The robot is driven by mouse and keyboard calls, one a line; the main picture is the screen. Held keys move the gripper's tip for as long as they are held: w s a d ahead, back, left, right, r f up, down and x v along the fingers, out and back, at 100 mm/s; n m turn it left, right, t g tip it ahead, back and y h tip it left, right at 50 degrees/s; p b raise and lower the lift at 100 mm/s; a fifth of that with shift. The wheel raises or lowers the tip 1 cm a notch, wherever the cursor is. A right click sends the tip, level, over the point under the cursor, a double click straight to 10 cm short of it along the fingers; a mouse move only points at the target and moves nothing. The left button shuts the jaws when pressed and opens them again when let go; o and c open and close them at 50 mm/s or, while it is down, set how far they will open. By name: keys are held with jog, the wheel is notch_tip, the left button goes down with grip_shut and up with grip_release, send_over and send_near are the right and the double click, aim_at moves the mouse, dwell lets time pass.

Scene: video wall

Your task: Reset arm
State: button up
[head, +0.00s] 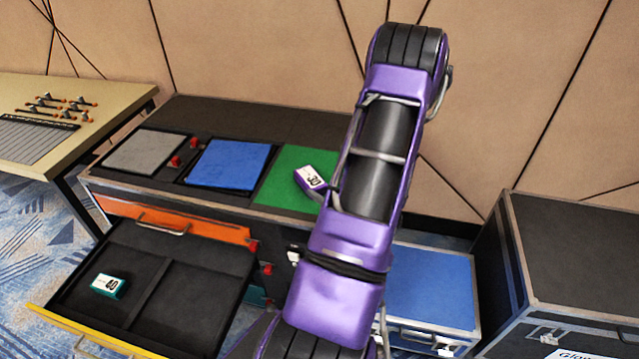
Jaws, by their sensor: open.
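My purple and black arm rises across the middle of the head view, from the bottom edge up to a dark ridged joint near the top. It hides part of the green mat and the case behind it. My gripper and its fingers do not show in the head view. A purple and white box (315,181) with a number on its label lies on the green mat (285,188), right beside the arm in the picture. A teal box (108,285) marked 40 lies in the left compartment of the open drawer (190,322).
The dark workbench (250,119) also bears a grey mat (147,152) and a blue mat (226,164). An orange drawer front (180,222) sits above the pulled-out drawer. A tan table (75,87) stands left, a blue-topped case (432,285) and a dark case (580,255) right.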

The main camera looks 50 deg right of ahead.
jog(key=shift+v, duration=0.8)
jog(key=shift+w, duration=0.1)
